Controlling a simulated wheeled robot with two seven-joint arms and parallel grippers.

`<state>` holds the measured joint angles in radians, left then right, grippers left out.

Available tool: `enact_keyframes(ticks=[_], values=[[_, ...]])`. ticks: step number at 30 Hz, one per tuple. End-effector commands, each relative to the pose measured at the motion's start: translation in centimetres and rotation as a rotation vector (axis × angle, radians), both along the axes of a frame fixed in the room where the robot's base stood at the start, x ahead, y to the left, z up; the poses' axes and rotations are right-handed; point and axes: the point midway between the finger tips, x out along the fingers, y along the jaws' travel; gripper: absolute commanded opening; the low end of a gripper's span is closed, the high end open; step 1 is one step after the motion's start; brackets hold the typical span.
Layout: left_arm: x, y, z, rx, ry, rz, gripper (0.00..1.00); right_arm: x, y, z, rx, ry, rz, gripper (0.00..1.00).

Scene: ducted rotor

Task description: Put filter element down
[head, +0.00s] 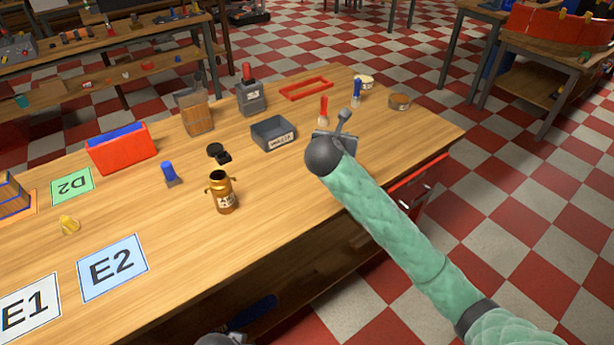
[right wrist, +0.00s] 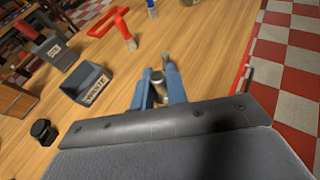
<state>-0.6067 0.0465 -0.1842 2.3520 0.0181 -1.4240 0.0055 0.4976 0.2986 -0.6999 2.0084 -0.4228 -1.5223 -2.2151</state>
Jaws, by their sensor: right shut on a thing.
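My right gripper (right wrist: 162,91) shows blue fingers in the right wrist view. It is shut on a small, shiny, grey-brown cylindrical piece (right wrist: 158,77), taken to be the filter element. Most of this piece is hidden by the fingers and the wrist. In the head view my right gripper (head: 341,122) is over the right part of the wooden table, mostly hidden by its dark wrist. Whether the held piece touches the tabletop cannot be told. At the bottom edge a blue part (head: 252,312) shows below the table edge, possibly my left gripper; its jaws cannot be made out.
A grey labelled bin (head: 274,134) stands left of my right gripper. A brass canister (head: 223,194) stands farther left. Bare wood (head: 415,128) lies to the right.

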Motion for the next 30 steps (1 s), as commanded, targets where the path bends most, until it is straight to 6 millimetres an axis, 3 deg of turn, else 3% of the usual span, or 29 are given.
enact_keyframes(ticks=[1, 3, 7, 16, 30], values=[[-0.3, 0.2, 1.9, 0.001, 0.004, -0.002, 0.76, -0.2, -0.2, 0.4, 0.002, 0.0, -0.004, 0.0], [-1.0, 0.5, 3.9, 0.007, 0.025, -0.006, 0.76, -0.6, -0.5, 0.7, 0.001, 0.0, -0.009, 0.0], [-2.4, 0.8, 5.0, 0.019, 0.086, -0.014, 0.76, -0.9, -0.8, 0.8, -0.001, 0.0, -0.016, 0.0], [-3.8, 1.0, 4.2, 0.037, 0.172, -0.024, 0.76, -0.5, -0.2, 0.1, 0.001, 0.002, -0.015, 0.0], [-2.2, 0.8, -1.8, 0.046, 0.177, -0.024, 0.76, 3.8, 7.1, -4.8, -0.001, 0.002, -0.014, 0.0]])
